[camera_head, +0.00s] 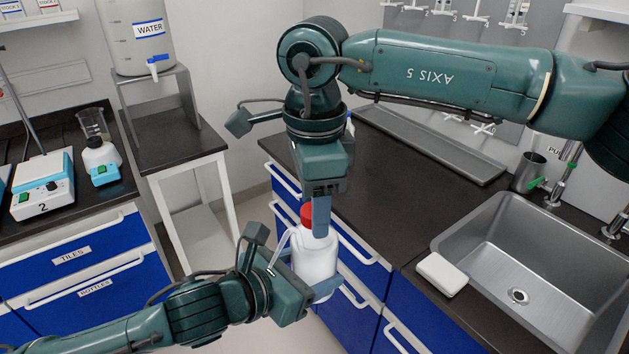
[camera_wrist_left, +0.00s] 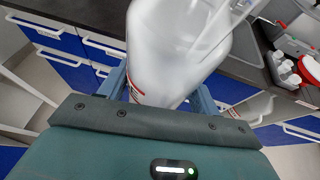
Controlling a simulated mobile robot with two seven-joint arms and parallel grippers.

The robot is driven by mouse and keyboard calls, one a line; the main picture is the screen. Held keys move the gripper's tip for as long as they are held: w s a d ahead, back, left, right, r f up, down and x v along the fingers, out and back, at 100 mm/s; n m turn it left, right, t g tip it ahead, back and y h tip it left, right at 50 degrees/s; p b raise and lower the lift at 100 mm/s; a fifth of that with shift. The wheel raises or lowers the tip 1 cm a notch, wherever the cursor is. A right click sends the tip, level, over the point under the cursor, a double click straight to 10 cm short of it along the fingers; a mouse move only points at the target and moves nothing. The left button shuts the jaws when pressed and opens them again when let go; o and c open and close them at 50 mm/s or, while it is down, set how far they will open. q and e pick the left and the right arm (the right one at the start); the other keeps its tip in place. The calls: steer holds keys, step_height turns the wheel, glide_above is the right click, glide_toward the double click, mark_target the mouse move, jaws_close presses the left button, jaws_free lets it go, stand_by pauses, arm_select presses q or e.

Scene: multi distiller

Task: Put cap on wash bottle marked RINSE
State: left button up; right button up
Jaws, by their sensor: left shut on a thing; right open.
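My left gripper (camera_head: 318,284) is shut on a white wash bottle (camera_head: 316,258) and holds it roughly upright in front of the counter. In the left wrist view the bottle (camera_wrist_left: 172,52) sits between the blue fingers, with its top out of frame. A red cap (camera_head: 307,214) is at the bottle's top, beside a finger of my right gripper (camera_head: 320,216). My right gripper points down from above and is open. I cannot tell whether the cap is seated. A pale spout tube (camera_head: 283,242) shows left of the bottle. Its label cannot be read.
A dark counter (camera_head: 400,200) with a grey tray (camera_head: 430,143) lies behind. A sink (camera_head: 515,265) and a white block (camera_head: 441,274) are at right. A WATER tank (camera_head: 138,45) on a stand and another white bottle (camera_head: 101,155) are at left.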

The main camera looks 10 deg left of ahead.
steer(key=shift+f, duration=0.1)
steer(key=shift+c, duration=0.3)
steer(key=c, duration=0.9)
steer(key=m, duration=0.5)
steer(key=shift+c, duration=0.2)
steer(key=o, duration=1.1)
steer(key=shift+c, duration=0.2)
steer(key=shift+r, duration=2.3)
steer(key=shift+c, duration=0.3)
step_height(320, 180, up, 3)
steer(key=n, duration=0.5)
steer(key=shift+r, duration=0.2)
